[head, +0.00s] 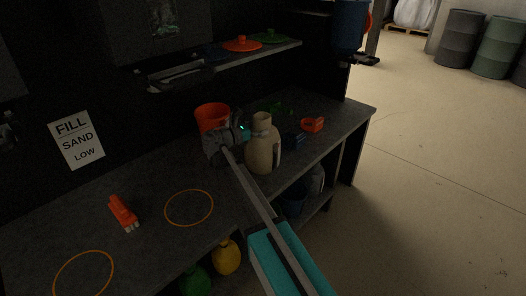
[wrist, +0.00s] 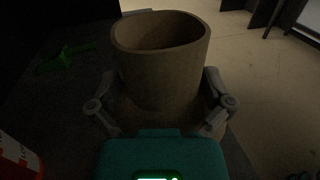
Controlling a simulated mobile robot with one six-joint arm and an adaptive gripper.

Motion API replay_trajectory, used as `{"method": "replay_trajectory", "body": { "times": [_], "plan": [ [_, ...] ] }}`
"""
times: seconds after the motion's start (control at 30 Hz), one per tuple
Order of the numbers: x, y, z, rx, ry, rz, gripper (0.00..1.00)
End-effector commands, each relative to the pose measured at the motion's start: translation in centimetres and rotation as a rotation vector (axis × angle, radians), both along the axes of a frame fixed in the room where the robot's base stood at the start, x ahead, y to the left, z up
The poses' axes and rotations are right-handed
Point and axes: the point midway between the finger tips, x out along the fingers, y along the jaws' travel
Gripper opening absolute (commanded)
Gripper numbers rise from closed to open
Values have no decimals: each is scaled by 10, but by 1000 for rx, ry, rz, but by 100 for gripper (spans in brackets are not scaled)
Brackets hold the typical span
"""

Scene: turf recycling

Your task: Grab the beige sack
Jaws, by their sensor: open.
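The beige sack (head: 262,150) stands upright on the dark workbench, with a narrower neck at its top. In the wrist view the beige sack (wrist: 162,75) fills the middle, and its round open mouth faces up. My gripper (head: 236,136) is at the left side of the sack in the head view. In the wrist view my gripper (wrist: 161,104) is open, with one finger on each side of the sack. I cannot tell whether the fingers touch it. The lower part of the sack is hidden behind the gripper body there.
An orange bucket (head: 212,117) stands just behind my gripper. A green item (head: 281,108) and a small orange item (head: 312,125) lie to the right on the workbench (head: 165,178). A shelf (head: 225,66) hangs above. An orange-red clamp-like object (head: 122,211) lies at left.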

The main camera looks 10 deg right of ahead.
Motion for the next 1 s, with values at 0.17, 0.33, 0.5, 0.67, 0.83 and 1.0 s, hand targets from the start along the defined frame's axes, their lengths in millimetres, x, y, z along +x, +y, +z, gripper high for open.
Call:
{"method": "replay_trajectory", "body": {
  "times": [0.17, 0.33, 0.5, 0.67, 0.83, 1.0],
  "plan": [
    [0, 0, 0, 0, 0, 0, 100],
    [0, 0, 0, 0, 0, 0, 96],
    [0, 0, 0, 0, 0, 0, 65],
    [0, 0, 0, 0, 0, 0, 35],
    [0, 0, 0, -2, -1, 0, 24],
    [0, 0, 1, -1, 0, 0, 24]
  ]
}}
